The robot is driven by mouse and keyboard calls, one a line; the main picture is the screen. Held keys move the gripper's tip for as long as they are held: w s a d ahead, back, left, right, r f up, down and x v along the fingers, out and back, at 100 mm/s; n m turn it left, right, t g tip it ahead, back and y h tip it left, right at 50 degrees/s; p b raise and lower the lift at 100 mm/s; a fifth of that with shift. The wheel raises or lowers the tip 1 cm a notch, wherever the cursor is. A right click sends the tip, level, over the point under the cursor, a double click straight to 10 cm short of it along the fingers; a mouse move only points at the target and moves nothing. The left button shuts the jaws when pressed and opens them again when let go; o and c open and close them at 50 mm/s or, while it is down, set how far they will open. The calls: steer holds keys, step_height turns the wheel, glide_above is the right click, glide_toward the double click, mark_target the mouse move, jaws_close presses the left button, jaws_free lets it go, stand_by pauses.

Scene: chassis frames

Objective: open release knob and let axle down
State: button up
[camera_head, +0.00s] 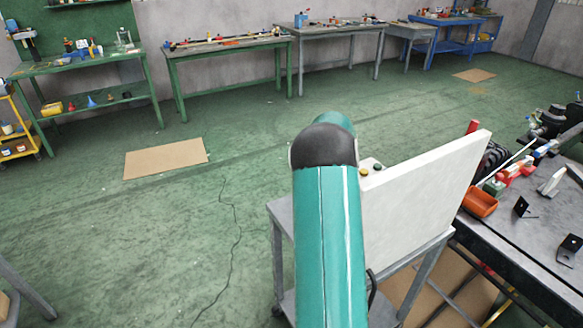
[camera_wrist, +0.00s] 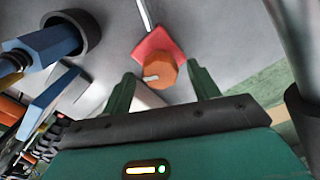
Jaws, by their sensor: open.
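An orange knob (camera_wrist: 160,74) with a white mark on its side sits on a red block (camera_wrist: 157,43) in the wrist view. My gripper (camera_wrist: 162,71) is open, with its two green fingers on either side of the knob in the picture. Whether they touch the knob I cannot tell. A thin pale rod (camera_wrist: 145,14) runs up from the red block. I cannot make out for certain which part is the axle. In the head view my arm shows, but my gripper and the knob cannot be made out.
A blue part and a dark grey ring (camera_wrist: 78,30) lie left in the wrist view. In the head view, a pale panel (camera_head: 425,200) on a grey stand is right of my arm. A crowded workbench (camera_head: 530,245) with an orange bin (camera_head: 480,202) is farther right. Floor is open left.

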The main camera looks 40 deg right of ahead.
steer(key=m, duration=0.9)
step_height(320, 180, up, 14)
steer(key=a+r+n+t, duration=0.1)
steer(key=a+r+n, duration=0.2)
steer(key=a, duration=0.8)
steer(key=a+r+n+t, duration=0.1)
steer(key=a+r+n, duration=0.2)
steer(key=a, duration=0.9)
step_height(320, 180, up, 2)
steer(key=shift+w+r+t+y, duration=0.25)
steer(key=shift+w+t+y, duration=0.05)
steer(key=shift+t, duration=0.1)
steer(key=shift+a, duration=0.1)
steer(key=shift+w, duration=0.1)
